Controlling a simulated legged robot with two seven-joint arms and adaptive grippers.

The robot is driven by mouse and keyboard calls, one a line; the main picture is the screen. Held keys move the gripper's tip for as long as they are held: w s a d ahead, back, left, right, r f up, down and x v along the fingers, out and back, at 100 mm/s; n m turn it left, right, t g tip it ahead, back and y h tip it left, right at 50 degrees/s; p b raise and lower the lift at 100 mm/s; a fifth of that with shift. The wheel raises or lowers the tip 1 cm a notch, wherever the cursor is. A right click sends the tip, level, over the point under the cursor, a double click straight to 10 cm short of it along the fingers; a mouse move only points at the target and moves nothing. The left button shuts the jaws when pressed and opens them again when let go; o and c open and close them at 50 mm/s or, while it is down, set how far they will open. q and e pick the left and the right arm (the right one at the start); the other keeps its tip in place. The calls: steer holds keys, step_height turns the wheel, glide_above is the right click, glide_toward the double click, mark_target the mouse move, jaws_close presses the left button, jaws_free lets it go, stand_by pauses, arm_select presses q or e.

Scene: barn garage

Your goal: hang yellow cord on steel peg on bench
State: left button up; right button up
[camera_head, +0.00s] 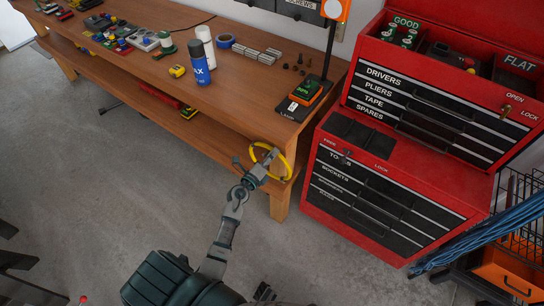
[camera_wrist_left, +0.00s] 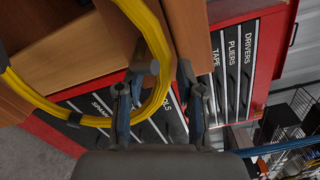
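The yellow cord (camera_head: 289,165) is a loop at the bench's (camera_head: 180,88) front edge, near its right front leg. In the left wrist view the cord (camera_wrist_left: 39,101) curves from the top, past the gripper and off to the left. A short grey cylinder (camera_wrist_left: 146,68), which looks like the steel peg, shows inside the loop by one finger. Whether the cord rests on it is unclear. My left gripper (camera_head: 254,163) is at the cord. In the left wrist view its fingers (camera_wrist_left: 161,98) stand apart, with cord showing between them. Grey parts at the bottom edge may be my right gripper (camera_head: 264,293).
A red tool chest (camera_head: 312,190) stands close to the right of the bench leg. A blue can (camera_head: 198,68), white cylinder (camera_head: 205,40), tape roll (camera_head: 225,41) and orange-green box (camera_head: 306,91) stand on the bench. A wire rack (camera_head: 520,195) is at right.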

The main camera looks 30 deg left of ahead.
arm_select(q)
steer(key=shift+o, duration=0.4)
steer(key=shift+f, duration=0.1)
steer(key=s, duration=1.2)
steer(key=shift+a, duration=0.4)
